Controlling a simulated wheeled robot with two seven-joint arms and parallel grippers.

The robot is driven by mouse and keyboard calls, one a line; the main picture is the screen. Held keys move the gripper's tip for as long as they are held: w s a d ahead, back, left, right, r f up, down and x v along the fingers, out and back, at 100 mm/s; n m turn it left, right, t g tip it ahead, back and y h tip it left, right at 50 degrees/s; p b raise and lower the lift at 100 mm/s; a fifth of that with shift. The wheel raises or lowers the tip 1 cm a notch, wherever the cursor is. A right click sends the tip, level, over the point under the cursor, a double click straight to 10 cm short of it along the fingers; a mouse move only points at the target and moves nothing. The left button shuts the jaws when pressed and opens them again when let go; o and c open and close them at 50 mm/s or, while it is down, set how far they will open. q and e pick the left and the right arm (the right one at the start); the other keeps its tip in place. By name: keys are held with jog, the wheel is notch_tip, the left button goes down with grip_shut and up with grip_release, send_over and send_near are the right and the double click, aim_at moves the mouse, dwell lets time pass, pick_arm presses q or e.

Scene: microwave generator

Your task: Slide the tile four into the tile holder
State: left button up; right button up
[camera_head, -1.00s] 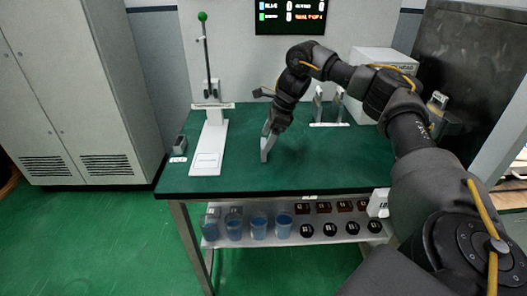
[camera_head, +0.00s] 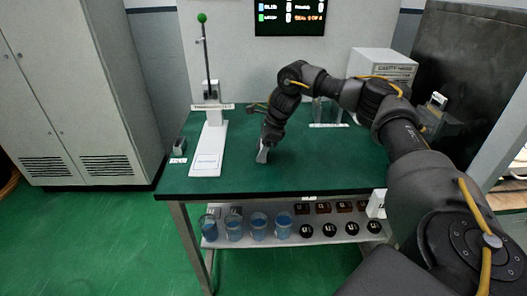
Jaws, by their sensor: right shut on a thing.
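My right gripper (camera_head: 263,154) is low over the front middle of the green table, pointing down. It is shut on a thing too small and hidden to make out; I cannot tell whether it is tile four. Small dark blocks with pale marks (camera_head: 323,208) stand in a row on the lower shelf; their marks are too small to read. I cannot pick out the tile holder for sure. A small stand with a white label (camera_head: 328,125) is at the back of the table, partly behind my right arm. My left gripper is not in view.
A white lever stand with a green knob (camera_head: 203,18) is left of the gripper on the green table (camera_head: 300,170). A grey box (camera_head: 179,146) sits at the left edge. Blue cups (camera_head: 257,227) stand on the lower shelf. The table's front middle is clear.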

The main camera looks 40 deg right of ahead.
jog(key=shift+c, duration=1.2)
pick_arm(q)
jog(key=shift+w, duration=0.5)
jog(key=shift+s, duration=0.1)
pick_arm(e)
jog(key=shift+r, duration=0.15)
